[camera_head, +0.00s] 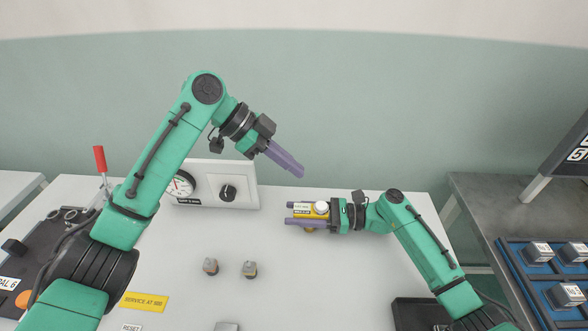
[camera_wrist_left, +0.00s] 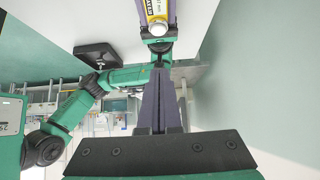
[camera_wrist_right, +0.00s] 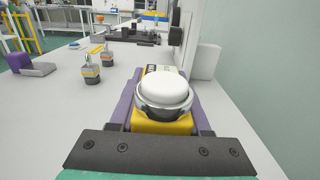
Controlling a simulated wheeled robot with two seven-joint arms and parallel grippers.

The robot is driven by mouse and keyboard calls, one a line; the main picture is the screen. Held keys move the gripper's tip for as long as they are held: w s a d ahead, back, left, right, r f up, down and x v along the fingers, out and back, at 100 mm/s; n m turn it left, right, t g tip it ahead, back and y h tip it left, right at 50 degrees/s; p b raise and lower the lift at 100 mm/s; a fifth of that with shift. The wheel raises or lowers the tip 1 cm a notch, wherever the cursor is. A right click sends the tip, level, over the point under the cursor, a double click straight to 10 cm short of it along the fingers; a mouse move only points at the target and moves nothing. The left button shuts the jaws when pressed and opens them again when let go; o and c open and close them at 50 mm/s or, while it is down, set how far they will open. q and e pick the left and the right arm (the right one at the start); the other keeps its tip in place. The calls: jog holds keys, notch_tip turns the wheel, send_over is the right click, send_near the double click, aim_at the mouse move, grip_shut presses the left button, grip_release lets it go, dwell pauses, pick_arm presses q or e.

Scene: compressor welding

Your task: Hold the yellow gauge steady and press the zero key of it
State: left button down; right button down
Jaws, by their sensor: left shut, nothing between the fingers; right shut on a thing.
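The yellow gauge (camera_head: 306,213) is held between the purple fingers of my right gripper (camera_head: 290,214), above the white table. Its white round cap (camera_wrist_right: 165,92) faces the right wrist camera. The gauge also shows at the top of the left wrist view (camera_wrist_left: 157,12), with a pale label and a white round end. My left gripper (camera_head: 300,173) is shut and empty, up and slightly left of the gauge, pointing down to the right. Its closed fingers show in the left wrist view (camera_wrist_left: 159,95), apart from the gauge. I cannot make out the zero key.
A white panel with a dial and black knob (camera_head: 228,193) stands at the table's back. A yellow service label (camera_head: 144,302) lies front left. A blue rack (camera_head: 545,285) is at right.

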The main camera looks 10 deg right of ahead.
aim_at(326, 205)
pick_arm(q)
jog(key=x, duration=0.6)
jog(key=f, duration=0.4)
jog(key=shift+s+d, duration=0.1)
jog(key=shift+d, duration=0.3)
jog(key=shift+f, duration=0.4)
